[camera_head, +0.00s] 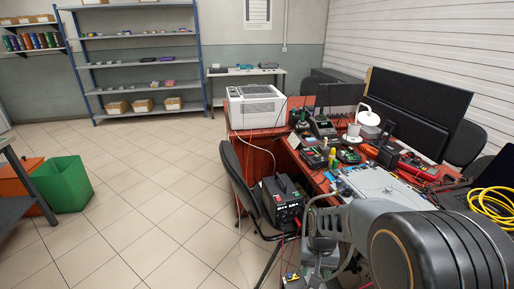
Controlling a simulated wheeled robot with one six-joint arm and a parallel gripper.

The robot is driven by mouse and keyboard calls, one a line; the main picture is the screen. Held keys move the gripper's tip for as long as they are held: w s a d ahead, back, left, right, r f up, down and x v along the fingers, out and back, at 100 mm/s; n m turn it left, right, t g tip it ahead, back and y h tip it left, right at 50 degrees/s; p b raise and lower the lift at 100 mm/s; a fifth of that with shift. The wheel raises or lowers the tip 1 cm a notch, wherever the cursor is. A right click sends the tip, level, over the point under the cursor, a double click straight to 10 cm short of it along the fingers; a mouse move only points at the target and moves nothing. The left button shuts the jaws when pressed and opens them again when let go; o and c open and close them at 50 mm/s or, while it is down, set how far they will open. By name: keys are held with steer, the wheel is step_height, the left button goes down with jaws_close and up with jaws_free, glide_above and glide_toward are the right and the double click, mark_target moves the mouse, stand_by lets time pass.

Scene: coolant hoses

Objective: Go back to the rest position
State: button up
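My grey and black arm (385,235) fills the lower right of the head view, in front of the red workbench. Grey parts at its far end (318,262) reach down to the bottom edge of the picture. I cannot make out gripper fingers there, nor whether they are open or shut, nor whether anything is held. No coolant hose can be clearly told apart.
A red workbench (262,140) carries a white machine (256,106), tools, a lamp and monitors. A black power unit (282,203) and dark chair (236,168) stand close by the arm. A coiled yellow cable (492,204) lies right. A green bin (62,184) stands left; the tiled floor between is clear.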

steer(key=s+r+n+t+p, duration=0.1)
steer(key=s+r+p, duration=0.1)
steer(key=r, duration=0.6)
steer(key=s+r+n+t+p, duration=0.1)
steer(key=s+r+p, duration=0.2)
steer(key=r, duration=0.5)
steer(key=shift+p, duration=0.55)
steer(key=r+t+p, duration=0.1)
steer(key=r, duration=0.2)
steer(key=s+r+t+p, duration=0.1)
steer(key=r+p, duration=0.1)
steer(key=r, duration=0.1)
steer(key=r+p, duration=0.2)
steer(key=r, duration=0.2)
steer(key=shift+s+a+t, duration=0.2)
steer(key=shift+s+t, duration=0.15)
steer(key=shift+t, duration=0.05)
